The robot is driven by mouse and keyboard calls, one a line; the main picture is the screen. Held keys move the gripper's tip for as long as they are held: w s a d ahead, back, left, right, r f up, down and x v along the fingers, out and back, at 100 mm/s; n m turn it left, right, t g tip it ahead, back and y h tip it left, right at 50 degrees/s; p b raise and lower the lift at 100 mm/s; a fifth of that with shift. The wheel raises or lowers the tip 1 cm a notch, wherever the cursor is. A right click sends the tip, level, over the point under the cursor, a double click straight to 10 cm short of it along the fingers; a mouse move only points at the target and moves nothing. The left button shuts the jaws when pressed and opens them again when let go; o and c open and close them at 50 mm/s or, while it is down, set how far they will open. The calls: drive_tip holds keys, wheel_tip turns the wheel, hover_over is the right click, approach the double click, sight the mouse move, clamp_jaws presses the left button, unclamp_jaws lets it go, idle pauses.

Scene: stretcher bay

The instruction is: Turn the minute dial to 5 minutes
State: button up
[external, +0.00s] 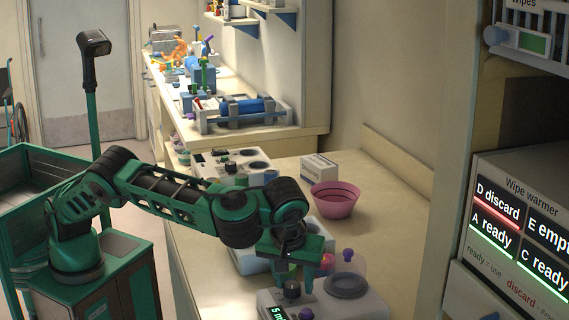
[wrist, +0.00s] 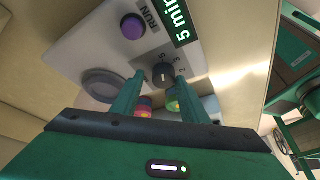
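The minute dial (wrist: 163,73) is a round black knob with a pale mark, on a light grey device (wrist: 85,45). It also shows at the bottom of the external view (external: 291,289). My gripper (wrist: 161,78) is open, pointing down, with one green finger on each side of the dial. In the external view my gripper (external: 295,284) is at the dial's top; I cannot tell whether the fingers touch it. The green-lit display (wrist: 182,22) reads "5 min", partly cut off. A purple button (wrist: 132,27) marked RUN sits beside it. Small numerals around the dial are hard to read.
A clear dome (external: 345,272) stands on the device just right of my gripper. A pink bowl (external: 335,200) and a white box (external: 319,167) stand farther back on the counter. Another device with a knob (external: 231,167) is behind. The wipe warmer (external: 525,180) is at the right.

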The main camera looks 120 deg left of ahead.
drive_tip(key=shift+s, duration=0.1)
drive_tip(key=v, duration=1.1)
drive_tip(key=shift+w, duration=0.35)
